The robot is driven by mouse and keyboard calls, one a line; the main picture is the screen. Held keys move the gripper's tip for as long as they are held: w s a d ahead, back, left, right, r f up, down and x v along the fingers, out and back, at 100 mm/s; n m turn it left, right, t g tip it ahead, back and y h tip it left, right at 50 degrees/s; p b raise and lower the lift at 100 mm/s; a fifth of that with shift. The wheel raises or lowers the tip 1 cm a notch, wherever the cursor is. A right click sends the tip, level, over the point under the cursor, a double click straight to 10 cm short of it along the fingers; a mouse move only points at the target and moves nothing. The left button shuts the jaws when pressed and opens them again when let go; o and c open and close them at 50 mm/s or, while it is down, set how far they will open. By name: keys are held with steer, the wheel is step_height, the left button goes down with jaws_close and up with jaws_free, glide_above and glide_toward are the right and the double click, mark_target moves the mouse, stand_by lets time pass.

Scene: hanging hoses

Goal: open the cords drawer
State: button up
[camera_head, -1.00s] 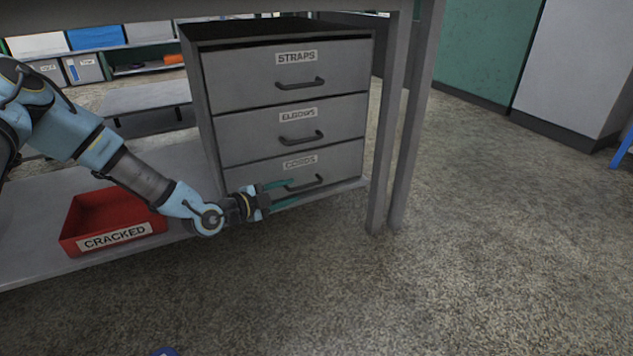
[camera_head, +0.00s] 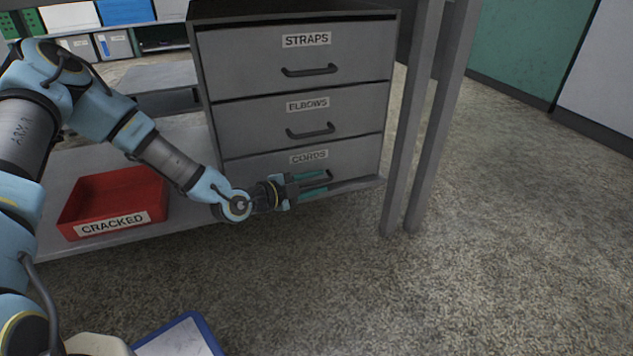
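The cords drawer (camera_head: 350,157) is the lowest of three grey drawers in the cabinet, under the elbows drawer. Its front looks flush with the drawers above. Its dark bar handle (camera_head: 327,178) is partly hidden by my gripper (camera_head: 322,184). My gripper reaches in from the left, with its two teal fingers apart, one above and one below the handle's height. I see no clear contact, and whether the handle lies fully between the fingertips is hard to tell.
The straps drawer (camera_head: 350,50) and elbows drawer (camera_head: 350,110) above are closed. A red bin (camera_head: 112,200) labelled CRACKED sits on the shelf to the left. Grey table legs (camera_head: 411,130) stand just right of the cabinet.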

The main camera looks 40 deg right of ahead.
jaws_close()
stand_by(1.2)
